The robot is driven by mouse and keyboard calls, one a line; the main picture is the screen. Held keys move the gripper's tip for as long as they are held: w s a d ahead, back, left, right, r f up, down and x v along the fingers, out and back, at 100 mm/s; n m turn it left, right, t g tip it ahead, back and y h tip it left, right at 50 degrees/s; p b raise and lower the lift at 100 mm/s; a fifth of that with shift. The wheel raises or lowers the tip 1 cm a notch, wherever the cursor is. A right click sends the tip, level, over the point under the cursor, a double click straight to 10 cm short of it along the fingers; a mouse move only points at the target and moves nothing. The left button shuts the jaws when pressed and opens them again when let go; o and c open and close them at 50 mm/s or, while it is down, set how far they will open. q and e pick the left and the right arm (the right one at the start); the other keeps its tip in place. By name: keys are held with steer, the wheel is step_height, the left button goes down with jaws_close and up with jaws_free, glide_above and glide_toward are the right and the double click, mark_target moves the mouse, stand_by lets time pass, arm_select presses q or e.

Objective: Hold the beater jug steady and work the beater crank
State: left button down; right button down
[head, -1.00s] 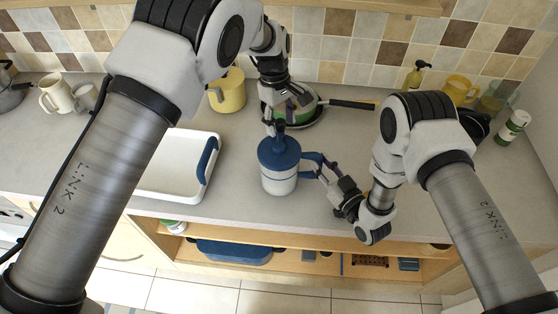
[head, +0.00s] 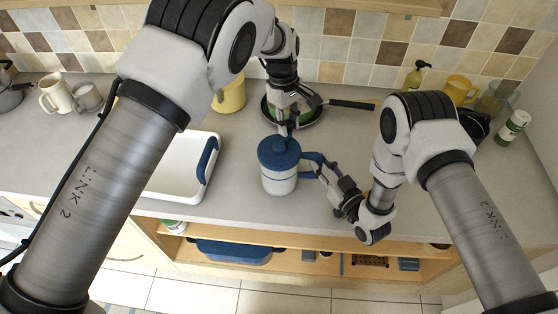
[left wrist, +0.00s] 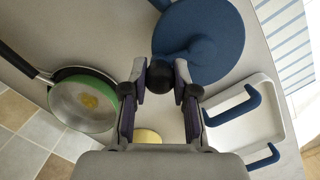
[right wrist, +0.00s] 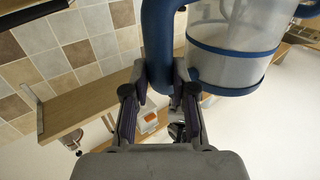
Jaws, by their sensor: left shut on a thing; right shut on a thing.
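The beater jug (head: 279,180) stands upright on the counter, pale with blue bands and a blue lid (head: 273,153). In the left wrist view the blue lid (left wrist: 225,40) fills the top, with a dark round crank knob (left wrist: 160,77) beside it. My left gripper (head: 284,130) is above the lid's far side, shut on the knob; the fingers (left wrist: 162,85) sit either side of it. My right gripper (head: 322,173) is shut on the jug's blue handle (head: 311,158) at the jug's right side. The handle (right wrist: 158,45) runs down between the fingers (right wrist: 160,92) in the right wrist view.
A white tray (head: 160,193) with blue handles lies left of the jug. Pale mugs (head: 57,92) are at far left; a soap bottle (head: 415,75) is at back right. The counter's front edge is close.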

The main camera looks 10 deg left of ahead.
arm_select(q)
steer(key=c, duration=0.8)
jaws_free()
steer(key=shift+r, duration=0.1)
step_height(320, 180, up, 12)
steer(key=w+a, duration=0.1)
steer(key=shift+a, duration=0.2)
steer(key=shift+w+f, duration=0.1)
steer(key=shift+f, duration=0.1)
steer(key=f, duration=0.4)
steer(key=d+f, duration=0.1)
steer(key=f, duration=0.3)
steer(key=s+f, duration=0.1)
steer(key=f, duration=0.3)
steer(key=shift+s+d, duration=0.1)
steer(key=shift+d, duration=0.1)
